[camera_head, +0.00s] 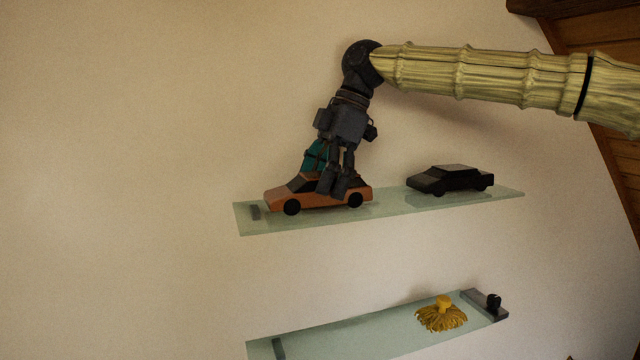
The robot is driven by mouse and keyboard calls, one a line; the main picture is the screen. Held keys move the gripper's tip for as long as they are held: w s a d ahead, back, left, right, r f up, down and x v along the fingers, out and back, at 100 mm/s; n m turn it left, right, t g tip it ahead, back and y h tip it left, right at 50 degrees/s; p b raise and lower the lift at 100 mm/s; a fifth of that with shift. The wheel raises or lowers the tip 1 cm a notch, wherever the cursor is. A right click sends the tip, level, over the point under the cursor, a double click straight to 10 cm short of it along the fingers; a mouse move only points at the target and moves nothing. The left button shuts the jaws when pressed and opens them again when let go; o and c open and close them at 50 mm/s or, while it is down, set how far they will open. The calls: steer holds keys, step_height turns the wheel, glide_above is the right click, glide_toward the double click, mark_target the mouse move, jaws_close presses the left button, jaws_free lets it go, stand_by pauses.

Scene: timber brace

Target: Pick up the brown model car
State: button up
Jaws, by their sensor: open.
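The brown model car (290,195), orange-brown with black wheels and dark windows, stands on the upper glass shelf (390,208) at its left part. My gripper (333,190) points down at the car, with its dark fingers over the right half of the car's body and in front of part of its cabin. The fingers hide some of the windows and side. The jaws are open; whether they touch the car cannot be told.
A black model car (450,179) stands on the same shelf to the right. A teal thing (315,155) shows behind my gripper, mostly hidden. The wall at left is bare.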

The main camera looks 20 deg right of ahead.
steer(key=shift+s+f, duration=0.1)
steer(key=shift+f, duration=0.05)
steer(key=shift+s, duration=0.25)
steer(key=shift+w, duration=0.2)
steer(key=c, duration=1.1)
steer(key=shift+s, duration=0.1)
steer(key=shift+c, duration=1.3)
steer(key=shift+r, duration=0.2)
